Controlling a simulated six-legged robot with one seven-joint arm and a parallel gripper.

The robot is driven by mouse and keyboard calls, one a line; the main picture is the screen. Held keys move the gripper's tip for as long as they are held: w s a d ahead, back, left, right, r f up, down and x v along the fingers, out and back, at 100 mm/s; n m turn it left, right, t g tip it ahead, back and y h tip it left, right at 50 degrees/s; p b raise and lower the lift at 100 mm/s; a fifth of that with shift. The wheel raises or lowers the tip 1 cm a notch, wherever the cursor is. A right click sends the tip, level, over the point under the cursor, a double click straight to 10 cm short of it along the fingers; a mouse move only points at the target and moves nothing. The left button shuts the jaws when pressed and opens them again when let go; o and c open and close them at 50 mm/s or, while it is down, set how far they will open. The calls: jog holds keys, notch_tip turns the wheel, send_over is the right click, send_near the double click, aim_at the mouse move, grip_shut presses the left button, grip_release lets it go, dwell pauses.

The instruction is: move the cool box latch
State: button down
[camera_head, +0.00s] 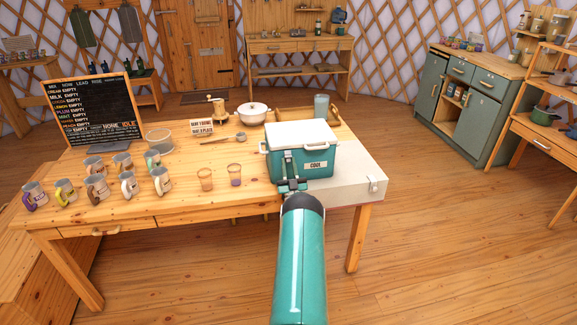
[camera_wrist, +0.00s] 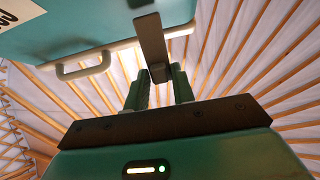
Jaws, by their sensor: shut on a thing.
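The cool box (camera_head: 318,157) is teal with a white lid (camera_head: 302,134) and stands at the right end of the wooden table. Its lid looks closed. My gripper (camera_head: 291,187) is at the front face of the box, left of the COOL label. In the wrist view my gripper (camera_wrist: 160,82) is shut on the latch (camera_wrist: 151,38), a dark flat bar whose end is between the two green fingers. The teal box wall (camera_wrist: 110,28) fills the upper left there.
A pale slab (camera_head: 350,183) lies under and right of the box. A white pot (camera_head: 252,113) and a wooden tray (camera_head: 292,114) are behind. A chalkboard (camera_head: 92,112) stands at the left. The floor at right is clear.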

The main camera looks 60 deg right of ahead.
dwell(0.4)
jog(key=c, duration=1.4)
grip_release()
jog(key=shift+o, duration=0.2)
jog(key=v, duration=1.4)
jog(key=shift+d, duration=0.1)
